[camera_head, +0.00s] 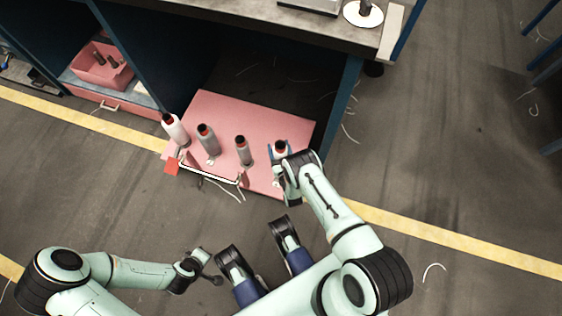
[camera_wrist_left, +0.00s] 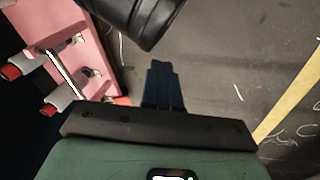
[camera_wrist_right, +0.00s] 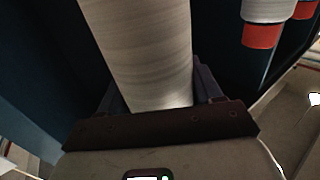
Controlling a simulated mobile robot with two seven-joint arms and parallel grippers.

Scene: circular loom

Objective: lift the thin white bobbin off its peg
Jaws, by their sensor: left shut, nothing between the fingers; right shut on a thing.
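A row of bobbins stands on the pink board. At its left end is a white bobbin (camera_head: 176,130) with a red and dark top; two greyer bobbins (camera_head: 208,141) (camera_head: 243,151) stand to its right. My right gripper (camera_head: 281,153) is shut around the pale bobbin (camera_wrist_right: 140,45) at the right end, with one finger on each side. Its peg and lower end are hidden, so I cannot tell whether it is raised. My left gripper (camera_wrist_left: 163,85) is shut and empty, low and left in the head view (camera_head: 212,268), away from the bobbins.
The pink board (camera_head: 235,108) reaches under a dark-framed table (camera_head: 330,35). A white rod (camera_head: 210,173) runs along its front edge. A pink bin (camera_head: 100,65) stands at the upper left. The floor to the right is mostly clear, with loose threads.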

